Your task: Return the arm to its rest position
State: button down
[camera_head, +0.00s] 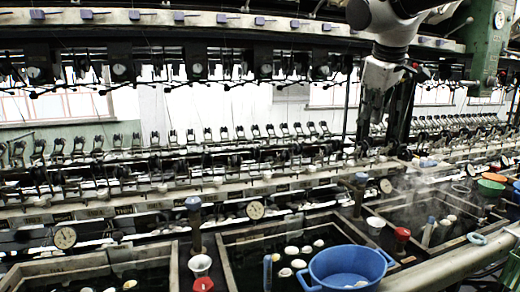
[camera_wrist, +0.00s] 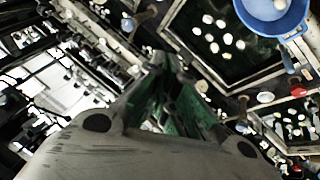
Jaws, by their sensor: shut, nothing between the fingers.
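My arm comes down from the top right of the head view, and my gripper (camera_head: 366,148) points downward in front of the reeling machinery. Its dark fingers are hard to tell from the machine parts behind. In the wrist view my gripper (camera_wrist: 172,62) stretches away from the camera, its fingers together at the tips with nothing held. It is apart from the basins below.
A blue bowl (camera_head: 347,270) sits at a basin's edge; it also shows in the wrist view (camera_wrist: 270,14). Water basins with white cocoons line the front. A red funnel-like cup (camera_head: 402,234), dial gauges (camera_head: 65,237) and a green post (camera_head: 487,45) stand nearby.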

jog(key=s+d+f+m, duration=0.3)
jog(key=s+d+f, duration=0.1)
jog(key=s+f, duration=0.4)
jog(key=s+d+f+m+g+y, duration=0.1)
jog(key=s+d+f+m, duration=0.3)
jog(key=s+f, duration=0.5)
jog(key=s+d, duration=0.1)
jog(key=s, duration=0.2)
jog(key=shift+s+d+g, duration=0.3)
jog(key=shift+s, duration=0.05)
